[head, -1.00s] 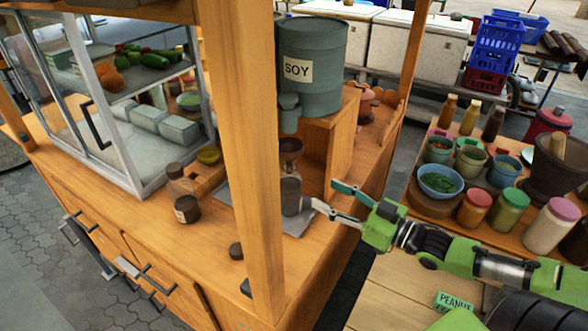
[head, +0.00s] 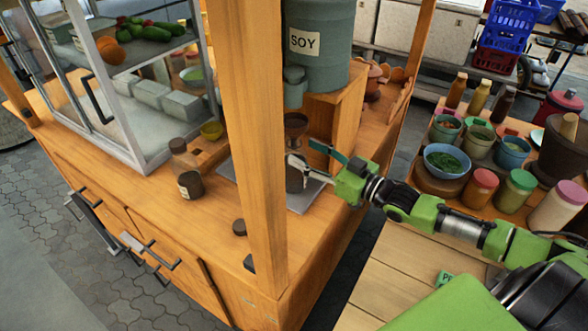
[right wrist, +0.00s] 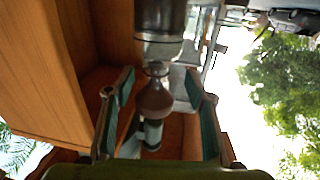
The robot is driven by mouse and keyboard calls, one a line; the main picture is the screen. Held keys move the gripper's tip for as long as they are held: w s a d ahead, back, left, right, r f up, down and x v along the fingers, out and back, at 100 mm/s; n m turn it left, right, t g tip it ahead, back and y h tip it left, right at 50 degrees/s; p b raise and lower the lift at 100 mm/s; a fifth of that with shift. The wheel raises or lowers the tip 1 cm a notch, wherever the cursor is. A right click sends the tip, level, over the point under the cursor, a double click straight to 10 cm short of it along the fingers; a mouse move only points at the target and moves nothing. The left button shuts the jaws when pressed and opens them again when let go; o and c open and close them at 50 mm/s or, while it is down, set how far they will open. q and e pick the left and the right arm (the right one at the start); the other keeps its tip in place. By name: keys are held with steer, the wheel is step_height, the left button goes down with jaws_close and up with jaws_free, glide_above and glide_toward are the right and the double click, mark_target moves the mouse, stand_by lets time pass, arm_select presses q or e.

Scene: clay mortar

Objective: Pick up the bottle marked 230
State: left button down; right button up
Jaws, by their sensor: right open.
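A dark grey bottle (head: 294,181) stands upright on a grey tray (head: 304,204) beneath a brown funnel (head: 295,122). I cannot read a 230 mark on it. A dark labelled jar (head: 190,185) stands to the left; its label is too small to read. My right gripper (head: 302,151) is open, its fingers reaching in from the right at the dark grey bottle's upper part; I cannot tell whether they touch it. In the right wrist view the funnel (right wrist: 154,98) shows between the spread fingers. My left gripper is not in view.
A grey SOY dispenser (head: 318,65) stands on a wooden block behind the funnel. A glass cabinet (head: 150,100) is further left. Bowls and jars fill the right table.

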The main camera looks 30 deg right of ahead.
mark_target(300, 148)
steer(key=shift+d+p+x, duration=0.15)
steer(key=shift+p+x, duration=0.1)
steer(key=shift+x, duration=0.9)
steer(key=shift+d+p+x, duration=0.15)
steer(key=shift+p+x, duration=0.05)
steer(key=shift+x, duration=0.9)
steer(key=shift+w+a, duration=0.25)
steer(key=shift+w, duration=0.3)
steer(key=shift+c, duration=0.4)
jaws_close()
